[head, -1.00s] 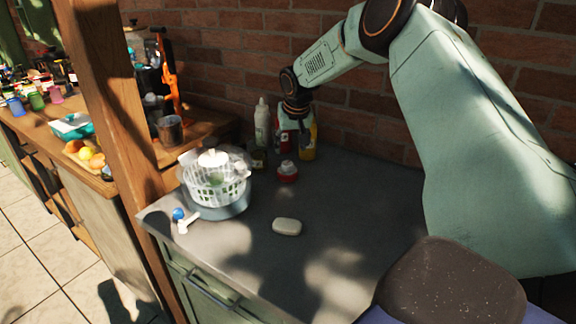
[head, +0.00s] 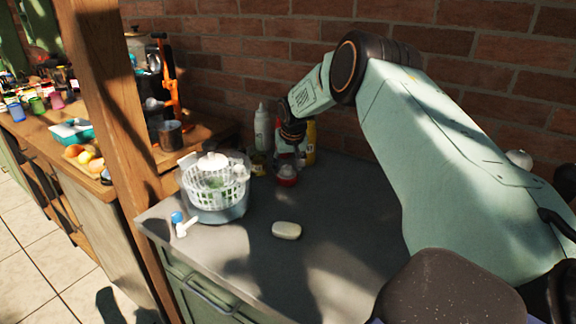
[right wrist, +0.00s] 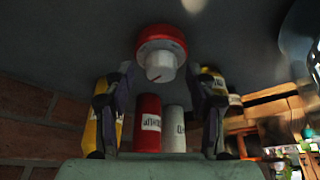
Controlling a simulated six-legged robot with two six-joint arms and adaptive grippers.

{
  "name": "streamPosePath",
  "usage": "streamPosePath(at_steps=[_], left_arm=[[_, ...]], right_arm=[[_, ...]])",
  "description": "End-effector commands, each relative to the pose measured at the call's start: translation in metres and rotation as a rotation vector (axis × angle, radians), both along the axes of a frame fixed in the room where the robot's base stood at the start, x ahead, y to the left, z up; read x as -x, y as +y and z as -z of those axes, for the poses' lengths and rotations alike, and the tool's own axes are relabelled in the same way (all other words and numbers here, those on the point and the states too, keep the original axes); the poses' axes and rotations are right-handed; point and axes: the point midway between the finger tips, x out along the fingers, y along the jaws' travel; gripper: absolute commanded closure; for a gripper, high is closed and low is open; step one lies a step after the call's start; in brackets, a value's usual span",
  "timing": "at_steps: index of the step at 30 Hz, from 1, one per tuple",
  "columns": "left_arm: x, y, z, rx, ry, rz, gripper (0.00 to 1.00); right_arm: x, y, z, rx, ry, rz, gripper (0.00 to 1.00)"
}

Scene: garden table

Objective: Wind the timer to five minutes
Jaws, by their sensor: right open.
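The timer (head: 287,176), red with a white knob, sits on the grey counter near the bottles at the back. In the right wrist view the timer (right wrist: 161,45) shows its red body and white knob, with a dark mark on the knob. My right gripper (head: 290,152) is just above the timer in the head view. In the right wrist view the right gripper (right wrist: 163,78) has its two fingers spread to either side below the knob, apart from it and empty. The dial's reading is too small to tell. My left gripper is not in view.
A salad spinner (head: 228,207) stands left of the timer, with a small blue-and-white item (head: 182,226) before it. A pale oval object (head: 286,230) lies in front. A white bottle (head: 261,128) and a yellow bottle (head: 311,142) stand close behind. The counter's right front is clear.

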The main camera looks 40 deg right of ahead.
Motion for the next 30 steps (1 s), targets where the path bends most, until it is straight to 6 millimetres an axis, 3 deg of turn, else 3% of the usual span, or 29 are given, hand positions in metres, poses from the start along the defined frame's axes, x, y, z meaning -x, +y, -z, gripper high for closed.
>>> streamPosePath(at_steps=[3,22,30], left_arm=[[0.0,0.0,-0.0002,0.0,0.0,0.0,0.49],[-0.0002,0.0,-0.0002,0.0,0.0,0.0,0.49],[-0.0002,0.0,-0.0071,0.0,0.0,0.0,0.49]], right_arm=[[-0.0005,-0.0006,0.0005,0.0,0.001,-0.001,0.44],[-0.0004,-0.001,-0.0004,0.001,0.0,0.0,0.97],[-0.0007,-0.0006,-0.0019,0.002,0.001,0.03,0.98]])
